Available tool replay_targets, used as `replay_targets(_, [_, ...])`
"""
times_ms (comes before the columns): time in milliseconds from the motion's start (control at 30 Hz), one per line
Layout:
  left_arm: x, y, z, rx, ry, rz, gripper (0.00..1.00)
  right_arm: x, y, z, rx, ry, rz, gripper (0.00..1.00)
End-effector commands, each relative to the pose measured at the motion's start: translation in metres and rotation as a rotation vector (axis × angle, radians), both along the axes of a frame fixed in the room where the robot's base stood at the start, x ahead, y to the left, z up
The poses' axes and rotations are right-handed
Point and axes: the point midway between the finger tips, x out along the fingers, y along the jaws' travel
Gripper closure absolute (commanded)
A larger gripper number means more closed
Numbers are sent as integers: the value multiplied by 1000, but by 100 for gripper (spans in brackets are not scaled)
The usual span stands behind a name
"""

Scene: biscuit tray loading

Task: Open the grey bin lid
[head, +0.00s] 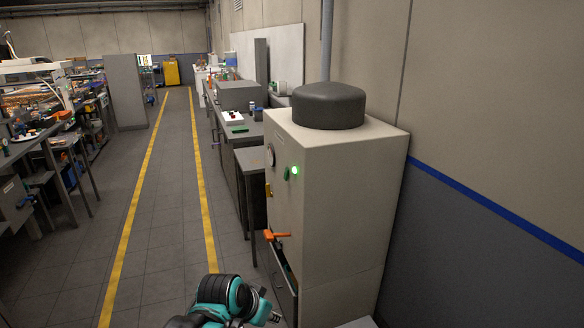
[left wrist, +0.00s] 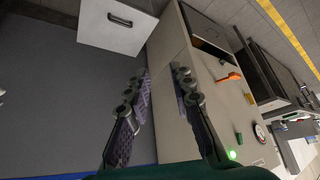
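A light grey panel with a dark bar handle (left wrist: 119,20) shows at the top of the left wrist view. It looks like the grey bin lid (left wrist: 112,36), flat and shut, beside the cabinet's foot. In the head view only a light grey edge (head: 357,323) shows at the bottom; the rest is cut off. My left gripper (left wrist: 160,78) is open and empty in the left wrist view, its two fingers apart, with the lid beyond the fingertips and not touched. A teal and black arm part of mine shows at the bottom of the head view. My right gripper is not in view.
A tall beige cabinet (head: 340,190) with a dark round cap (head: 328,106), green light (head: 294,170) and orange handle (head: 276,235) stands against the wall. A hatch (head: 283,277) low on its front stands ajar. Workbenches line both sides; the floor aisle (head: 165,200) is clear.

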Motion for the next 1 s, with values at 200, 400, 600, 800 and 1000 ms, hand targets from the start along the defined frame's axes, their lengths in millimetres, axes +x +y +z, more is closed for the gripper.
replay_targets(200, [-76,70,0,-8,-26,257,77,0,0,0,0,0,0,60])
replay_targets(400, [-124,108,-15,-19,-51,427,77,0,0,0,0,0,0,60])
replay_targets(600, [-140,120,-23,-25,-63,490,100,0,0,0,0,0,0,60])
replay_targets(800, [-140,120,-23,-28,-63,495,100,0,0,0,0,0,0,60])
replay_targets(1000, [-113,106,-19,-127,-17,584,100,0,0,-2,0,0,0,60])
